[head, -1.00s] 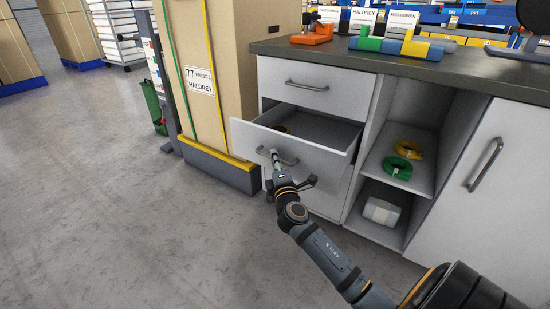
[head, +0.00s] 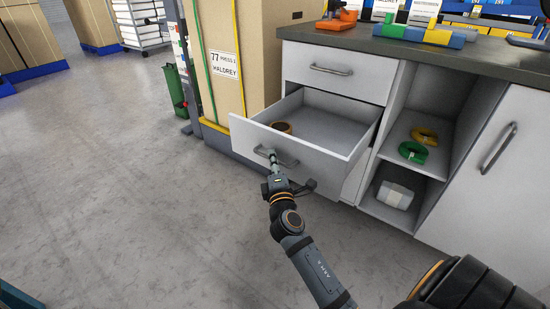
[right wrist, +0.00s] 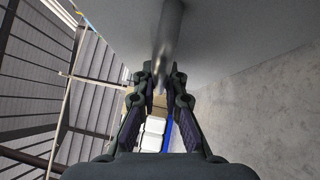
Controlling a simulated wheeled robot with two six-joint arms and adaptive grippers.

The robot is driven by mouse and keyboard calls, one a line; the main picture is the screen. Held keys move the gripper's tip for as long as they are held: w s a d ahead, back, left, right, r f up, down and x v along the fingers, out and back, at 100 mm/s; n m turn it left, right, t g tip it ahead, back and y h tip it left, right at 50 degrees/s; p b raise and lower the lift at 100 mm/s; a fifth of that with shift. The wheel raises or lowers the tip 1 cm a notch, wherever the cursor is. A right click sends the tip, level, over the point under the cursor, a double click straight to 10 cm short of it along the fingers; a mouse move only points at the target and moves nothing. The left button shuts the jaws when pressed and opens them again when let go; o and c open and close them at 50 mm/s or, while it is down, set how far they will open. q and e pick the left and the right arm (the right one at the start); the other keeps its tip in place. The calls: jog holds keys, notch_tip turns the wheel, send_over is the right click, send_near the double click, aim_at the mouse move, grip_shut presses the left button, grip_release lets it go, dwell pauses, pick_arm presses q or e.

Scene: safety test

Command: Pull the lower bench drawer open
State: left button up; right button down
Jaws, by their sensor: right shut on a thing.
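The lower bench drawer (head: 300,150) is light grey and stands well out from the bench, its inside showing from above. Its bar handle (head: 287,162) is on the drawer front. My right gripper (head: 272,160) is shut on that handle near its left part. In the right wrist view the handle (right wrist: 169,45) runs between the fingers of my right gripper (right wrist: 160,75). My left gripper is not in view.
An upper drawer (head: 335,72) above is closed. Open shelves (head: 410,185) hold green and yellow coils. A tall carton stack (head: 232,60) stands close left of the drawer. The floor (head: 130,190) in front is clear.

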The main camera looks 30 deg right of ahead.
jog(key=c, duration=1.7)
grip_release()
jog(key=v, duration=0.7)
jog(key=shift+s, duration=0.3)
jog(key=shift+a, duration=0.1)
